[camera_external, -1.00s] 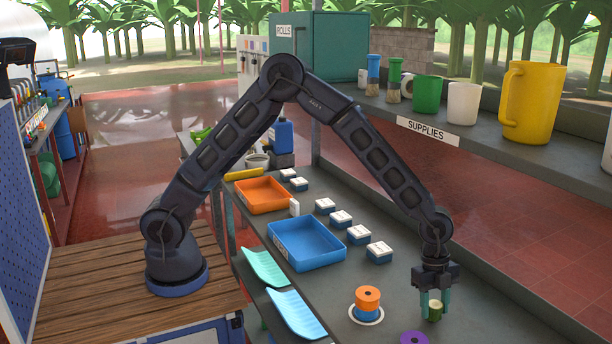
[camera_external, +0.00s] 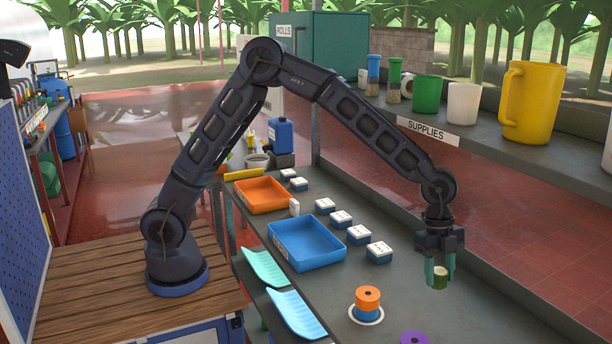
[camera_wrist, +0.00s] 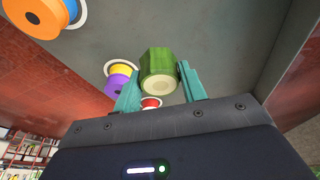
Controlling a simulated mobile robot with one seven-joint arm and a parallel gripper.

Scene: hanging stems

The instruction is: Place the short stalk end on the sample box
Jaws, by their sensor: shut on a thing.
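The short stalk end (camera_external: 440,280) is a green stub with a pale cut face. My gripper (camera_external: 440,274) is shut on it and holds it above the grey counter, at the right. In the wrist view the stalk end (camera_wrist: 157,68) sits between the two teal fingers, its pale face toward the camera. Several small blue boxes with white labelled tops stand in a row left of my gripper; the nearest box (camera_external: 379,252) is beyond the blue tray's right side. I cannot tell which is the sample box. No box shows in the wrist view.
A blue tray (camera_external: 277,242) and an orange tray (camera_external: 243,195) lie on the counter's left. An orange and blue spool stack (camera_external: 367,299) and a purple spool (camera_external: 413,338) stand in front. A supplies shelf (camera_external: 470,140) with mugs runs along the right.

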